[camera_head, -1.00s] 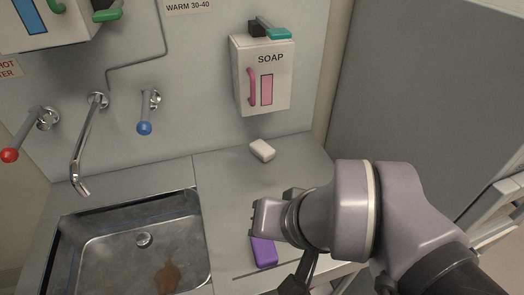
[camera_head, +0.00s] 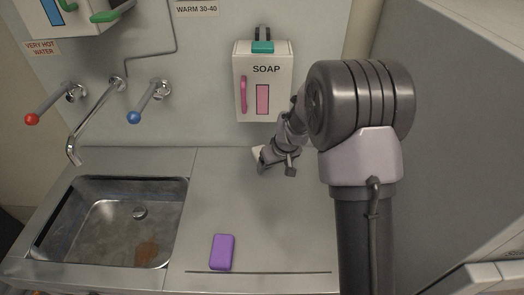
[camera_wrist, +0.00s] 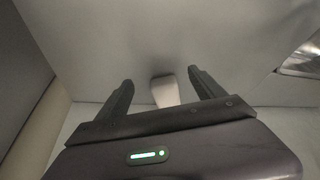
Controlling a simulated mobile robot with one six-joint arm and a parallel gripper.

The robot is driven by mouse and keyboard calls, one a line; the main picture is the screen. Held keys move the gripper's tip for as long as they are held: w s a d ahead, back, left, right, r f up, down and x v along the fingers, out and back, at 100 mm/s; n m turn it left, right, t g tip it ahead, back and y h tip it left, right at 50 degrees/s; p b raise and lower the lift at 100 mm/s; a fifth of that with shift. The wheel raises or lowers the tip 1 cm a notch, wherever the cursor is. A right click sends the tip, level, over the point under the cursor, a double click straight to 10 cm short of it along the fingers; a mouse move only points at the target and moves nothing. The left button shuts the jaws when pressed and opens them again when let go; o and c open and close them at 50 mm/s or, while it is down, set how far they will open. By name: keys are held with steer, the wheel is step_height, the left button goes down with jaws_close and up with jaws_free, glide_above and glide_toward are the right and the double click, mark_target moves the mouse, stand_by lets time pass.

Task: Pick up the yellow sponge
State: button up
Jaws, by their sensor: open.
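No yellow sponge shows in either view. A purple sponge-like block (camera_head: 222,252) lies on the counter right of the sink, near the front edge. A small whitish block (camera_head: 257,153) lies at the back of the counter below the soap dispenser, mostly hidden behind my gripper (camera_head: 272,164). In the wrist view the whitish block (camera_wrist: 165,91) shows between the two fingers of my gripper (camera_wrist: 160,78), a little beyond them. My gripper is open and holds nothing.
The steel sink (camera_head: 180,215) with a brown patch (camera_head: 146,252) is at left. A soap dispenser (camera_head: 264,100) hangs on the wall close behind my gripper. A spout (camera_head: 90,120) and red (camera_head: 32,119) and blue (camera_head: 134,118) tap levers stand over the sink. The middle counter is clear.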

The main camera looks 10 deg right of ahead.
mark_target(255, 151)
steer(key=w, duration=0.3)
steer(key=w+a, duration=0.1)
steer(key=w, duration=0.2)
steer(key=shift+w+a+f, duration=0.1)
steer(key=b+x, duration=0.1)
steer(key=x, duration=0.1)
steer(key=b+x, duration=0.1)
steer(key=x, duration=0.2)
steer(key=shift+w+a, duration=0.1)
steer(key=shift+w, duration=0.35)
steer(key=shift+s, duration=0.1)
steer(key=c, duration=1.6)
steer(key=shift+o, duration=0.2)
